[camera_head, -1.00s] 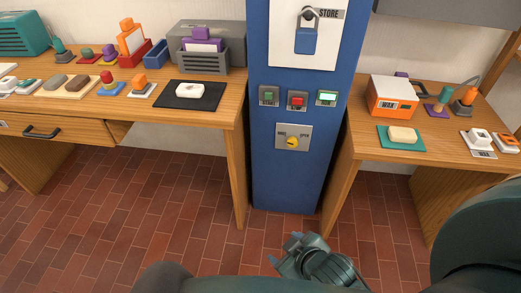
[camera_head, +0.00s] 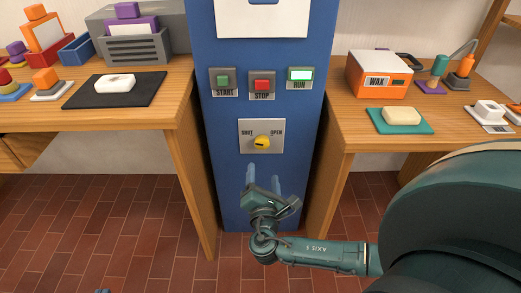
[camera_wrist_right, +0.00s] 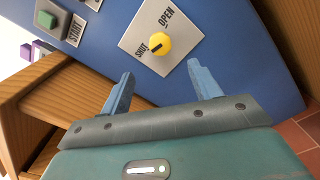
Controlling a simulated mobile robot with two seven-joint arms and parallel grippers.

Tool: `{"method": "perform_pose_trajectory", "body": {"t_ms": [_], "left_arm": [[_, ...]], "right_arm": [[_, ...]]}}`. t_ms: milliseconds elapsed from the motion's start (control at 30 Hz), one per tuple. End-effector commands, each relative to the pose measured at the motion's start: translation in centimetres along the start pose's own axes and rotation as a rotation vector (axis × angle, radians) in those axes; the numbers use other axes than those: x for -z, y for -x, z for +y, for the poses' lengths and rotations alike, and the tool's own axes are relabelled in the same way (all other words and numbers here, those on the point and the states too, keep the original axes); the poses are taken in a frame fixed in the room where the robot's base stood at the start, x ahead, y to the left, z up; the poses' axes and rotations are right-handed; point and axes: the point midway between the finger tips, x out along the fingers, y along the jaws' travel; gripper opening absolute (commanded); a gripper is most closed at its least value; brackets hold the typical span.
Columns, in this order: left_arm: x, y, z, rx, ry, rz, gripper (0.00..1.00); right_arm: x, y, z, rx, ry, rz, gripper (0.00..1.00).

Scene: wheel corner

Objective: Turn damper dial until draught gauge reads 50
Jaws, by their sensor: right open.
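The damper dial (camera_head: 262,142) is a yellow knob on a grey plate marked SHUT and OPEN, on the front of the blue column. It also shows in the right wrist view (camera_wrist_right: 160,43), with a dark mark on its face. My right gripper (camera_head: 263,176) is open and empty, just below the dial and apart from it. In the right wrist view its two blue fingers (camera_wrist_right: 161,82) stand spread, with the dial beyond them, between their lines. A small tip at the bottom edge appears to be my left gripper (camera_head: 103,291). I see no draught gauge reading.
Above the dial are the START button (camera_head: 224,80), the STOP button (camera_head: 263,86) and a lit RUN lamp (camera_head: 300,75). Wooden tables flank the column; the right one holds an orange WAX box (camera_head: 379,76) and a soap-like block (camera_head: 401,116). The floor in front is clear.

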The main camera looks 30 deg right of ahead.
Motion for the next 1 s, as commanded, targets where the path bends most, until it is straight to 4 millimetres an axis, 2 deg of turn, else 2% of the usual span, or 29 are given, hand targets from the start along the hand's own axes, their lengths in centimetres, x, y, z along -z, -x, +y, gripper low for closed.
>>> {"method": "perform_pose_trajectory", "body": {"t_ms": [500, 700, 1000], "left_arm": [[0.1, -0.5, 0.6, -0.002, -0.054, 0.157, 0.00], [0.3, -0.5, 0.8, -0.006, -0.066, 0.199, 0.00], [0.4, -0.5, 0.8, -0.007, -0.069, 0.208, 0.00]], "right_arm": [[0.1, -10.0, -0.1, 0.003, -0.005, 0.000, 0.63], [0.1, -11.9, -0.1, 0.003, -0.006, 0.003, 0.63], [0.0, -12.3, 0.0, 0.004, -0.006, 0.004, 0.63]]}}
